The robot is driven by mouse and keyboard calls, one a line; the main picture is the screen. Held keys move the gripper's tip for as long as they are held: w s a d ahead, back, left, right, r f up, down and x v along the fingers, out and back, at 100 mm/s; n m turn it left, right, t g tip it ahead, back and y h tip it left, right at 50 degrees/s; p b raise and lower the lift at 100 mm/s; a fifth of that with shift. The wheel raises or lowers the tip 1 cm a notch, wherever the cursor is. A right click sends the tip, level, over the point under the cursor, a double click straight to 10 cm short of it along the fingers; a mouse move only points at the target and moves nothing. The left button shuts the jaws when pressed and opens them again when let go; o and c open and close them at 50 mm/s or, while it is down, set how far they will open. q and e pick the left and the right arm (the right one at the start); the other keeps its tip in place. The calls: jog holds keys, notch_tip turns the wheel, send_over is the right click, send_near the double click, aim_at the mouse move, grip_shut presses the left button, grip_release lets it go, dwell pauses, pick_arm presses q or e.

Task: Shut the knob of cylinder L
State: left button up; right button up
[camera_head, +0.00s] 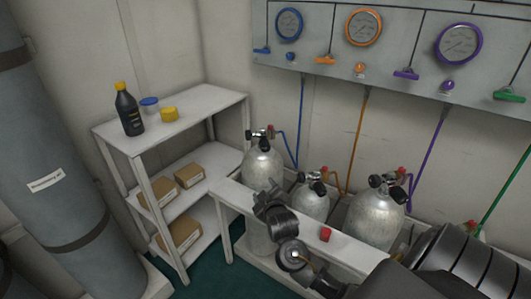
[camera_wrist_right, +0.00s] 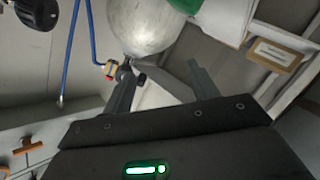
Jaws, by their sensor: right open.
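The leftmost silver cylinder (camera_head: 262,165), the one at the blue hose, stands behind the white rail; I take it for cylinder L, though no label is readable. Its valve (camera_head: 260,135) has a black knob (camera_head: 248,138) on the left and a red fitting on the right. My right gripper (camera_head: 268,194) is in front of this cylinder, below the valve, and hides part of its body. In the right wrist view the open, empty fingers (camera_wrist_right: 162,72) point toward the silver cylinder (camera_wrist_right: 145,25). I cannot tell if they touch anything. My left gripper is out of view.
Two more cylinders (camera_head: 311,203) (camera_head: 375,218) stand to the right, behind the white rail (camera_head: 345,248), which carries a red block (camera_head: 325,234). A white shelf (camera_head: 205,103) with bottle and boxes stands left. The gauge panel (camera_head: 400,60) hangs above.

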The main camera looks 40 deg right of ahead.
aim_at(266, 149)
jog(key=w+d+r+t+h, duration=0.1)
jog(key=w+d+r+h, duration=0.2)
jog(key=d+r, duration=0.3)
jog(key=x, duration=0.2)
jog(key=b+x, duration=0.1)
jog(key=x, duration=0.2)
jog(key=r+x, duration=0.1)
jog(key=x, duration=0.2)
jog(key=shift+w+a, duration=0.35)
jog(key=shift+w+d+b, duration=0.3)
jog(key=shift+w, duration=0.25)
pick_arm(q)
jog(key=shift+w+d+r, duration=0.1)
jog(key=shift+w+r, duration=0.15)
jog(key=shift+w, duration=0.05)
pick_arm(e)
jog(key=shift+w, duration=0.1)
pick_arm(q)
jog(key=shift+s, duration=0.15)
pick_arm(e)
jog(key=c, duration=1)
